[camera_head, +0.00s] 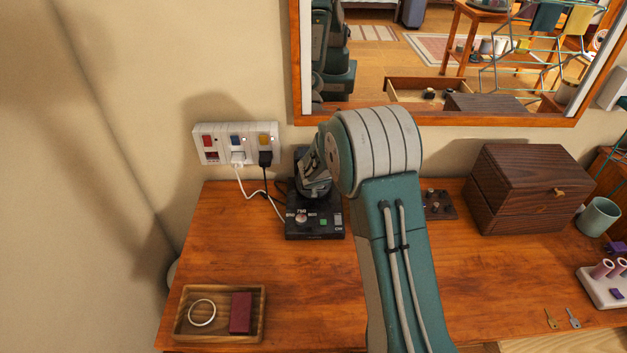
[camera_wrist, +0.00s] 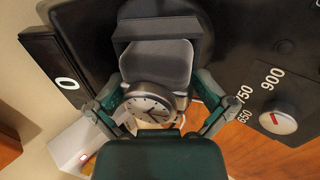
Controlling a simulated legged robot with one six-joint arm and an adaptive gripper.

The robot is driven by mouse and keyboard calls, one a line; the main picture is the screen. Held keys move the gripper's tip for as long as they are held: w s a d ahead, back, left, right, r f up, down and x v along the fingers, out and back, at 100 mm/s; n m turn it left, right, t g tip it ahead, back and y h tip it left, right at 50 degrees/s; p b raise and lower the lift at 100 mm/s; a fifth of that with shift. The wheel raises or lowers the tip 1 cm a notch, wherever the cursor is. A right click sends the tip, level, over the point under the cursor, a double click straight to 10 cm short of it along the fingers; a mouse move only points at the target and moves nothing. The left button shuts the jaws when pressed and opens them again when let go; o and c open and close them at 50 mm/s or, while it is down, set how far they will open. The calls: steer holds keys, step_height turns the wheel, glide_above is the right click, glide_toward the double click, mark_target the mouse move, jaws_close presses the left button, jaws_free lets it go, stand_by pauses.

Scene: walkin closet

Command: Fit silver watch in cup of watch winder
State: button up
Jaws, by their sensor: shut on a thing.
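The silver watch (camera_wrist: 150,108), with a pale round dial, sits between the fingers of my gripper (camera_wrist: 155,93) in the wrist view. My gripper is shut on it. The black watch winder (camera_head: 316,229) stands on the desk below the wall sockets, with a dial knob on its front; its black body (camera_wrist: 88,30) fills much of the wrist view. A grey padded piece under a dark frame adjoins the watch, at the winder. My gripper and arm hide most of the cup. I cannot tell how far the watch is seated. In the head view my gripper (camera_head: 314,172) is over the winder.
White sockets (camera_head: 238,143) with plugs and cables are close behind on the wall. A wooden tray (camera_head: 220,313) with a ring and a dark red block lies front left. A dark wooden box (camera_head: 530,188) and a cup (camera_head: 598,216) stand right. The left middle desk is clear.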

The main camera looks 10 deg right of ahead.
steer(key=o, duration=0.8)
steer(key=shift+d+f, duration=0.1)
steer(key=shift+f, duration=0.1)
steer(key=v, duration=1.2)
steer(key=shift+r, duration=0.1)
